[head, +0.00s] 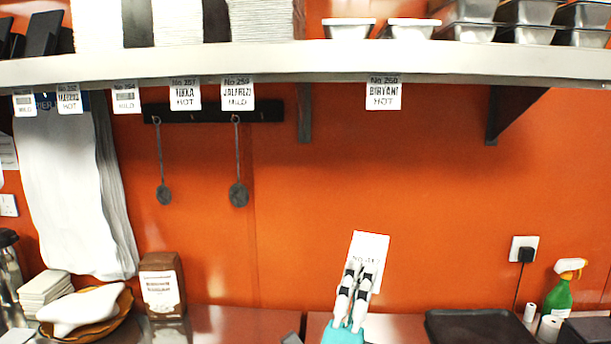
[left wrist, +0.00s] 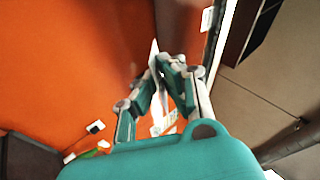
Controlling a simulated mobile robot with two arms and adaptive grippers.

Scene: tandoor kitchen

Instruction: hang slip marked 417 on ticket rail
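A white paper slip (head: 371,247) printed with a number that looks like 417 is held up in front of the orange wall. My left gripper (head: 361,268) is shut on its lower part. In the left wrist view the slip (left wrist: 154,56) shows edge-on between the fingertips (left wrist: 160,66). The ticket rail (head: 300,81) runs along the front edge of the shelf, well above the slip and apart from it. Several slips hang from it, among them a Jalfrezi slip (head: 238,94) and a Biryani slip (head: 384,93). My right gripper is not in view.
The rail has a wide free stretch between the Jalfrezi and Biryani slips, and another right of Biryani. Dark shelf brackets (head: 508,115) stand under the shelf. Ladles (head: 238,194) hang at the left. A spray bottle (head: 561,296) and dark tray (head: 478,327) stand below right.

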